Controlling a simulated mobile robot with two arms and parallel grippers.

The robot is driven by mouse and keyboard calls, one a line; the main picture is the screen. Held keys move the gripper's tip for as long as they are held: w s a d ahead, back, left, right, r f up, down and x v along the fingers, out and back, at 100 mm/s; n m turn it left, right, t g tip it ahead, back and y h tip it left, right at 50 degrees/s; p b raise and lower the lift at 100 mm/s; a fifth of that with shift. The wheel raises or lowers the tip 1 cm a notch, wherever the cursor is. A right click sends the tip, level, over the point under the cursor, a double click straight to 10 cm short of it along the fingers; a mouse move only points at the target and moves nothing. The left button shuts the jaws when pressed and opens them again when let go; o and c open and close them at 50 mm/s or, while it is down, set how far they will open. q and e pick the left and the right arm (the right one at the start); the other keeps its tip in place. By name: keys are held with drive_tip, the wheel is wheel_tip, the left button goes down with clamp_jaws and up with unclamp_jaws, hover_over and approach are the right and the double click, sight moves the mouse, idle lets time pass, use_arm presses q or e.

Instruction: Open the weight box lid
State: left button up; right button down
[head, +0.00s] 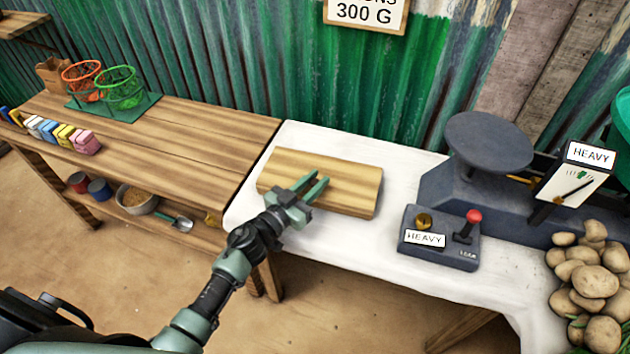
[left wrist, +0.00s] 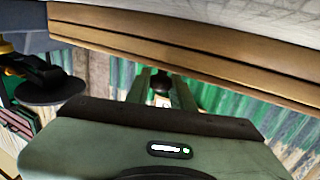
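The weight box (head: 345,183) is a flat, pale wooden box lying on the white-covered table. Its lid looks closed. In the left wrist view the long wooden side of the box (left wrist: 200,48) crosses the top of the picture. My left gripper (head: 320,177) is over the front left part of the box in the head view, its two green fingers apart. In the left wrist view a small dark round piece (left wrist: 161,84) shows between the fingers; I cannot tell whether they touch it. The fingers hide part of the box. My right gripper is not in view.
A lever box (head: 440,238) with a red knob stands right of the weight box. Behind it is a dark scale (head: 487,142), with potatoes (head: 595,285) at the right. The wooden table (head: 190,130) at left holds wire baskets and coloured blocks. White cloth (head: 300,243) is bare in front.

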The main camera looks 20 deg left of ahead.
use_arm(q)
clamp_jaws()
idle(0.6)
idle(0.6)
